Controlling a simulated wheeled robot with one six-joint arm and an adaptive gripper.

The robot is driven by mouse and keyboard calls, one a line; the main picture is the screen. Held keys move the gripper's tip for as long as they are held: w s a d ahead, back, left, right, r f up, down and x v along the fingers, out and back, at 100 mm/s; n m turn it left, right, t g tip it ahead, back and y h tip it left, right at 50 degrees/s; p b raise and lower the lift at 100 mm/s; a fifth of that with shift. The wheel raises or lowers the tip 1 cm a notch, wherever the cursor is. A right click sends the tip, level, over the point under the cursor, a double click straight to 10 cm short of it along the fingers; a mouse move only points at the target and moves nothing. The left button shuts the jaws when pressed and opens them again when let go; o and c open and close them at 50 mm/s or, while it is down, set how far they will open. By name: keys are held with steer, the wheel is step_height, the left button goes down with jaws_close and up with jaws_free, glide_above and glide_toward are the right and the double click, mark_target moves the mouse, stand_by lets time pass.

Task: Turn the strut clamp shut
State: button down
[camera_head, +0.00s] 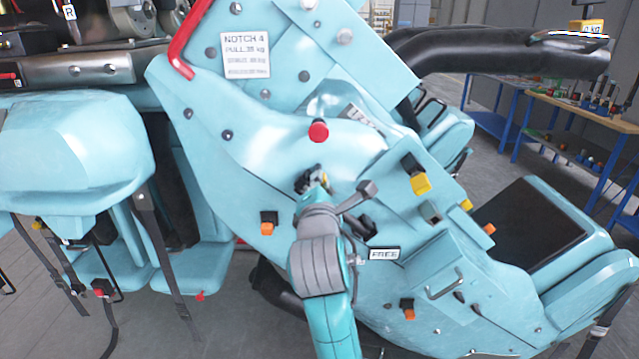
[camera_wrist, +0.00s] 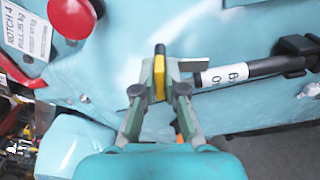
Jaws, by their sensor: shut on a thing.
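The strut clamp shows as a yellow lever with a dark tip (camera_wrist: 159,70) in the wrist view, beside a grey bracket (camera_wrist: 186,65). My gripper (camera_wrist: 159,89) is shut on the yellow lever, one finger on each side. A black strut (camera_wrist: 265,68) with a white label runs from the bracket to the right. In the head view my gripper (camera_head: 314,182) is against the pale blue panel below a red knob (camera_head: 318,131).
The red knob also shows close by in the wrist view (camera_wrist: 72,17). A yellow block (camera_head: 420,184) and a FREE plate (camera_head: 384,253) are right of my arm. An orange-tipped black latch (camera_head: 268,224) is left. Seats with hanging straps fill the left side.

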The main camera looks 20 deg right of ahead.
steer(key=m, duration=0.4)
steer(key=shift+f, duration=0.15)
steer(key=m, duration=0.7)
steer(key=shift+f+m, duration=0.15)
steer(key=shift+m, duration=0.15)
steer(key=shift+f+m, duration=0.1)
steer(key=shift+m, duration=1.8)
steer(key=c, duration=1.2)
jaws_free()
steer(key=shift+c, duration=0.2)
steer(key=shift+s, duration=0.1)
